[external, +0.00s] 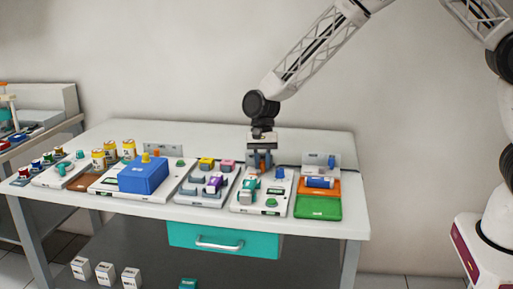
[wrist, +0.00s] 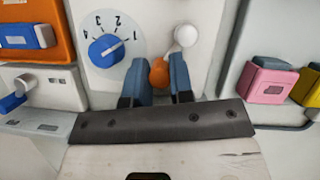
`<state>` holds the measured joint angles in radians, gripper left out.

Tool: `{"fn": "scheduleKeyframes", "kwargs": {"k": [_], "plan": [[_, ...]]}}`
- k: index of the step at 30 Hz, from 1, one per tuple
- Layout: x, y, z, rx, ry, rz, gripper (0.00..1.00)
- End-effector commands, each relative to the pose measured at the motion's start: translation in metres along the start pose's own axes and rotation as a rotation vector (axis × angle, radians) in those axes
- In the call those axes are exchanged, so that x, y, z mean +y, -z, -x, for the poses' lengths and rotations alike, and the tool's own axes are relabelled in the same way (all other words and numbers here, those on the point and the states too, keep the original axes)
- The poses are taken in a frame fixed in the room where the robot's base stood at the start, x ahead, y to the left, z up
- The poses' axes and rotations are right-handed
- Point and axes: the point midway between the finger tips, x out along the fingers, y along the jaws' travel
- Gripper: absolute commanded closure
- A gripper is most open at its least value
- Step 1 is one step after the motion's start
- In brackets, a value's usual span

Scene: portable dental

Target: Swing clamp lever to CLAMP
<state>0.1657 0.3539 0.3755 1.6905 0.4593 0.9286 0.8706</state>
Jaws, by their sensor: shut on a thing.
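My gripper (wrist: 160,80) has its two blue fingers on either side of an orange knob (wrist: 159,71) and is shut on it. The knob seems to be the end of the clamp lever, but the rest of the lever is mostly hidden between the fingers. A white round knob (wrist: 186,36) stands just beyond it on the same white panel. No CLAMP marking is readable. In the external view my gripper (external: 260,160) points down at the back of a white panel board (external: 245,207), and the fingers partly cover the orange part.
A blue dial (wrist: 107,48) with numbers is close left of the fingers in the wrist view. Pink (wrist: 271,82) and yellow blocks are at right. An orange tray (external: 320,187) and green tray (external: 318,207) lie right of the board in the external view. A blue box (external: 143,176) stands left.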

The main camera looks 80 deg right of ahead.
Motion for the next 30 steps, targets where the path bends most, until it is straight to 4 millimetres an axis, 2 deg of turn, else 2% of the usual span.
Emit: {"fn": "scheduleKeyframes", "kwargs": {"k": [11, 12, 17, 30], "plan": [[0.0007, -0.0007, -0.0007, -0.001, 0.001, -0.007, 1.0], [0.0006, -0.0007, -0.0007, -0.001, 0.001, -0.007, 0.77], [0.0005, -0.0006, -0.0005, 0.0, 0.001, -0.006, 0.53], [0.0, -0.0003, 0.0052, 0.0, 0.003, -0.006, 0.53]]}}
